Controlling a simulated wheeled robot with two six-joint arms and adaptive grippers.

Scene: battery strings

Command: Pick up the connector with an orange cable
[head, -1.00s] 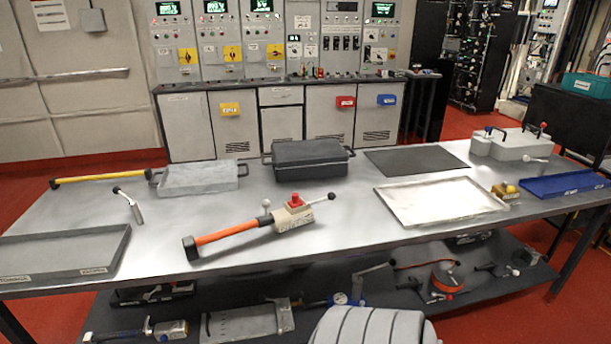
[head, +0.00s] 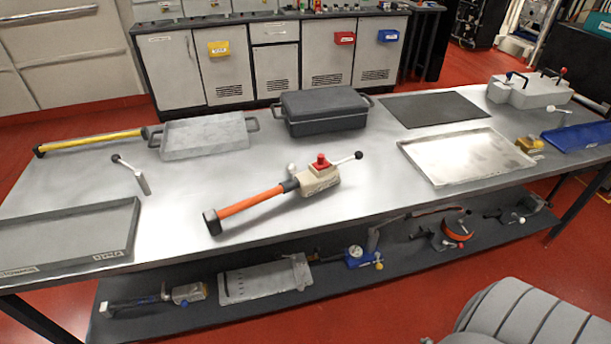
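A thick orange cable-like length (head: 252,203) with a dark end cap lies on the metal table, slightly right of a grey tray. The whole piece lies slanted, dark end toward the front edge. On the lower shelf, a round orange item (head: 458,231) sits beside a lever-like part; its details are too small to tell. Neither of my grippers is in view.
A grey ribbed shape (head: 530,320), not clearly identifiable, fills the lower right. Table surface around the orange piece is clear.

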